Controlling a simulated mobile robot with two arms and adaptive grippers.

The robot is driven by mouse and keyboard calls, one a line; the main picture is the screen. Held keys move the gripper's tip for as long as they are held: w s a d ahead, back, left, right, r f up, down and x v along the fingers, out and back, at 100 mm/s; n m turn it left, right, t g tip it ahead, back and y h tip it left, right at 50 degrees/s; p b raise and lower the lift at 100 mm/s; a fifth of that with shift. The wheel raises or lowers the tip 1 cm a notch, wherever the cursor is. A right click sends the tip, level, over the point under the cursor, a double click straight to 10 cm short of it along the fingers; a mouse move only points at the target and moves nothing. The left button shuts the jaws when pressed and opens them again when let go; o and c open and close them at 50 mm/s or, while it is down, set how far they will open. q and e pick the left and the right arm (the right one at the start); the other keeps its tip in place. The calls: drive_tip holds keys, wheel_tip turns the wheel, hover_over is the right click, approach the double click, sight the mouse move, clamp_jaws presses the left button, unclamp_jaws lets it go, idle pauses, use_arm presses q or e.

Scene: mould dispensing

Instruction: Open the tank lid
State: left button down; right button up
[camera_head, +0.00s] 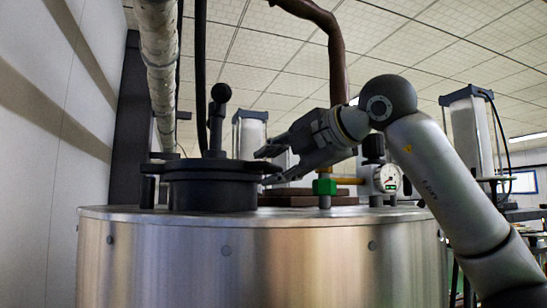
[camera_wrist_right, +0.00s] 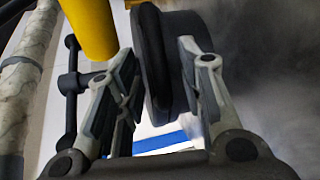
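The tank (camera_head: 250,250) is a large brushed-metal cylinder in the head view. Its round black lid (camera_head: 210,168) sits flat and closed on top, at the left. A black handle with a ball end (camera_head: 219,110) stands upright behind the lid. My right gripper (camera_head: 266,166) reaches in from the right, with its fingers apart above and below the lid's right rim. In the right wrist view the black rim of the lid (camera_wrist_right: 158,60) lies between the two open fingers. I cannot tell if either finger touches it. My left gripper is not in view.
A pressure gauge (camera_head: 387,178) and a green valve fitting (camera_head: 325,187) stand on the tank under my right arm. A brown pipe (camera_head: 335,60) and a pale wrapped pipe (camera_head: 157,60) rise above the tank. A wall (camera_head: 40,150) is at the left.

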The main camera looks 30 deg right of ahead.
drive_tip(key=shift+w, duration=0.15)
drive_tip(key=shift+c, duration=0.2)
drive_tip(key=shift+w, duration=0.1)
drive_tip(key=shift+c, duration=1.3)
drive_tip(key=shift+a, duration=0.1)
clamp_jaws()
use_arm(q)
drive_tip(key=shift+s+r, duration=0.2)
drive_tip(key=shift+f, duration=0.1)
use_arm(e)
drive_tip(key=shift+a+f, duration=0.1)
